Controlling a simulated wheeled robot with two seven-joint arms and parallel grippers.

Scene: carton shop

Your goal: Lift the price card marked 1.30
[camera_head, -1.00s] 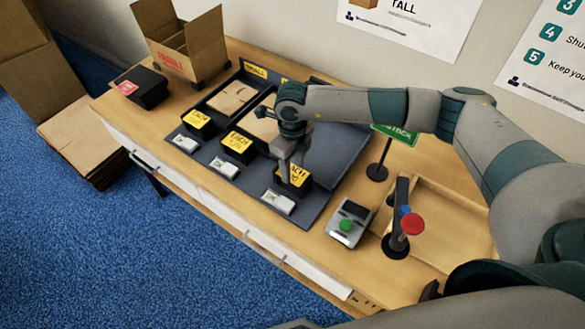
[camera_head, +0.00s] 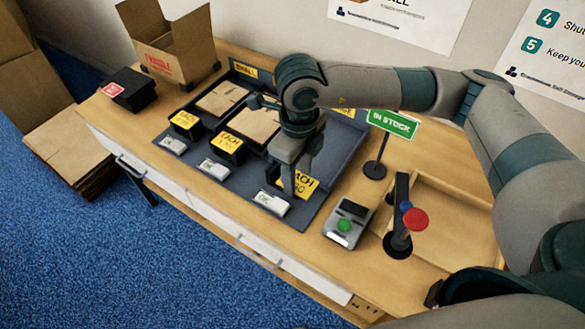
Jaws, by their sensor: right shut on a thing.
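Three yellow price cards stand along the front of a dark tray (camera_head: 345,165): the left card (camera_head: 184,120), the middle card (camera_head: 229,143) and the right card (camera_head: 305,187). Each seems to carry the word EACH; the prices are too small to read surely, though the right one seems to end in 0. My right gripper (camera_head: 291,188) reaches down at the right card and is shut on it, covering its left part. The black holder behind that card is partly hidden. My left gripper is not in view.
Small white OK tags, one of them the right tag (camera_head: 271,202), lie in front of the cards. A green IN STOCK sign (camera_head: 392,123), a grey device with a green button (camera_head: 347,223) and a red-knobbed post (camera_head: 415,219) stand to the right. An open carton (camera_head: 170,45) is at back left.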

